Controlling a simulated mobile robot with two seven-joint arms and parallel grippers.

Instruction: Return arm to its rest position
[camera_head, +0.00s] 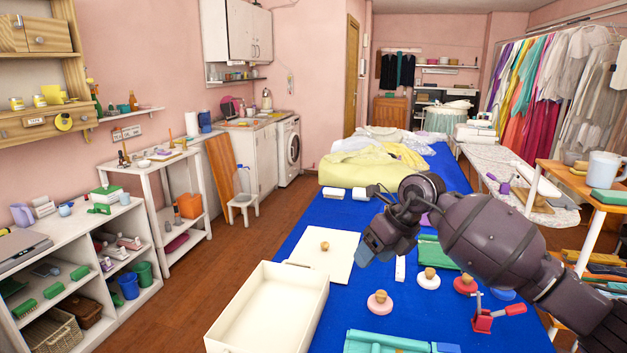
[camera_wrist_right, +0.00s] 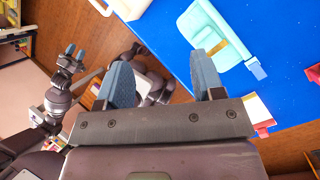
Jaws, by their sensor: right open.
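My right arm (camera_head: 490,235) reaches in from the right over the blue table (camera_head: 310,235). Its gripper (camera_head: 376,240) hangs above the table, beside a white board with a round wooden knob (camera_head: 325,246). In the right wrist view the two blue-grey fingers (camera_wrist_right: 163,82) stand wide apart with nothing between them. My left gripper shows only in the right wrist view (camera_wrist_right: 74,54), small and raised at the left; its opening is too small to judge.
A cream tray (camera_head: 268,307) sits at the table's front left. Pink, white and red knobbed pieces (camera_head: 380,302) and a red-handled tool (camera_head: 490,318) lie below my right arm. Folded yellow cloth (camera_head: 360,166) lies at the far end. A side stand with a mug (camera_head: 604,165) is at right.

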